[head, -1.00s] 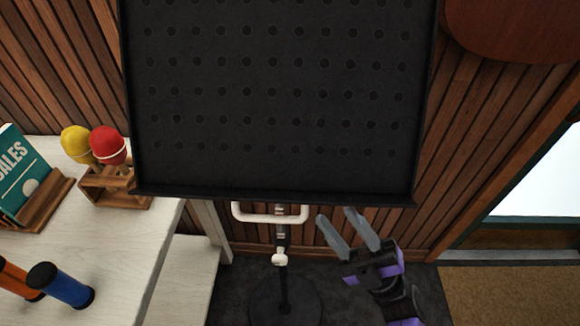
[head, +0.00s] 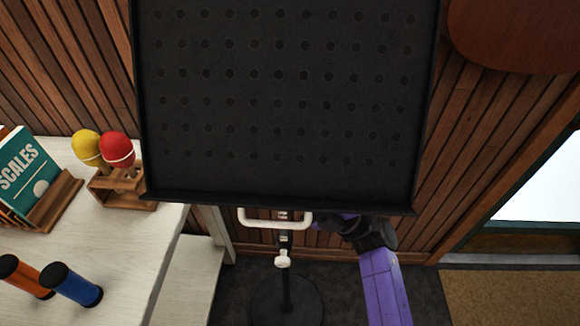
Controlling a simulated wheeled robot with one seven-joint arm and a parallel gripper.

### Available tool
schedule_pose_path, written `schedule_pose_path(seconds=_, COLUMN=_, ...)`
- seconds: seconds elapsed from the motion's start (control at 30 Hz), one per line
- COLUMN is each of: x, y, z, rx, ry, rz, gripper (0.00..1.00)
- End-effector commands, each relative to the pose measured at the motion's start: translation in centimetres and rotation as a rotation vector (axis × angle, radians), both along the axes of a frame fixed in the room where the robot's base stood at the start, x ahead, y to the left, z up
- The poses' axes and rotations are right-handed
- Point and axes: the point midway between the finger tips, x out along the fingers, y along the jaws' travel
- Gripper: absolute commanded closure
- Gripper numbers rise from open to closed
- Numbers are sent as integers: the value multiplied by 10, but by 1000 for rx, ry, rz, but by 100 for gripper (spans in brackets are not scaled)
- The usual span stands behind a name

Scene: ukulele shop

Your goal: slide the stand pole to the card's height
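The music stand has a large black perforated desk (head: 280,100) filling the upper middle. Below it, a white U-shaped handle (head: 275,224) crosses the upper pole, which carries light marks. A white knob (head: 282,259) sits on the dark lower pole (head: 286,290), above a round black base (head: 270,305). My gripper (head: 345,226) is just right of the handle, under the desk's lower edge. Its fingers are hidden, so I cannot tell whether they are open or touch the handle. I cannot make out a height card.
A pale counter (head: 120,255) on the left holds yellow and red maracas (head: 118,150), a green "SCALES" book (head: 25,168) and orange and blue cylinders (head: 70,285). A slatted wood wall is behind. Dark floor and a brown mat (head: 510,300) lie at right.

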Motion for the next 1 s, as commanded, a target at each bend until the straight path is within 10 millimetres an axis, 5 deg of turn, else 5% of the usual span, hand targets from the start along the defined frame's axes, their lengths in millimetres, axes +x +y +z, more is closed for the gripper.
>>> schedule_pose_path(seconds=0.37, x=1, y=4, z=4, rx=0, ry=0, rz=-1, gripper=63)
schedule_pose_path(seconds=0.57, x=0, y=4, z=4, rx=0, ry=0, rz=-1, gripper=100)
schedule_pose_path(seconds=1.0, x=0, y=4, z=4, rx=0, ry=0, rz=-1, gripper=100)
